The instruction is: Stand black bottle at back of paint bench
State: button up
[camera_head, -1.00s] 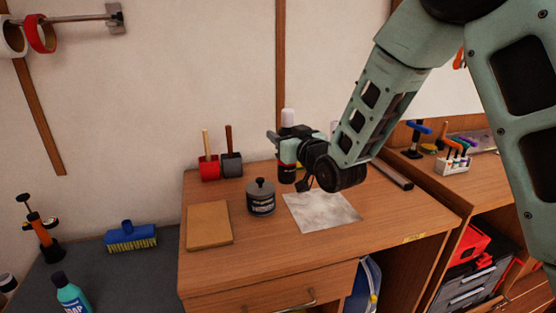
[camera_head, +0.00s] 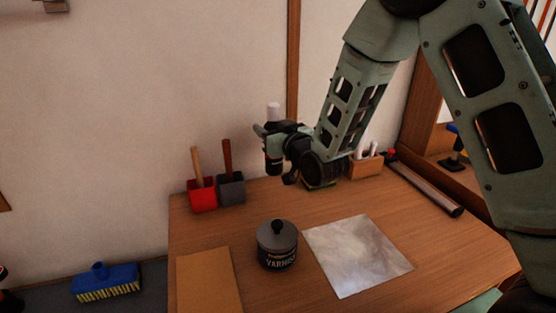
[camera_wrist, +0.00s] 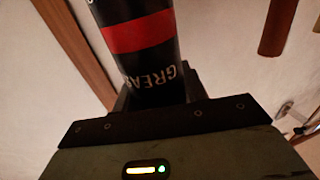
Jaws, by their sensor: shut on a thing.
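The black bottle (camera_head: 272,163) has a white cap and is upright in my gripper (camera_head: 270,132) in the head view, at the back of the paint bench (camera_head: 210,232). My gripper is shut around its upper part. The bottle's base is near the bench's back edge, close to the wall. I cannot tell whether it touches the bench top. In the wrist view the bottle (camera_wrist: 150,75) shows a red band and lettering beginning "GREA", between the jaws.
Red (camera_head: 202,196) and grey (camera_head: 231,188) holders with handles stand left of the bottle. A varnish tin (camera_head: 277,247), a brown board (camera_head: 207,282) and a pale sheet (camera_head: 358,257) lie nearer. A wooden box (camera_head: 366,166) and metal bar (camera_head: 425,186) are right.

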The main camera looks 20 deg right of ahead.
jog(key=shift+f, duration=3.2)
jog(key=shift+f, duration=0.15)
jog(key=o, duration=1.1)
jog(key=shift+o, duration=0.2)
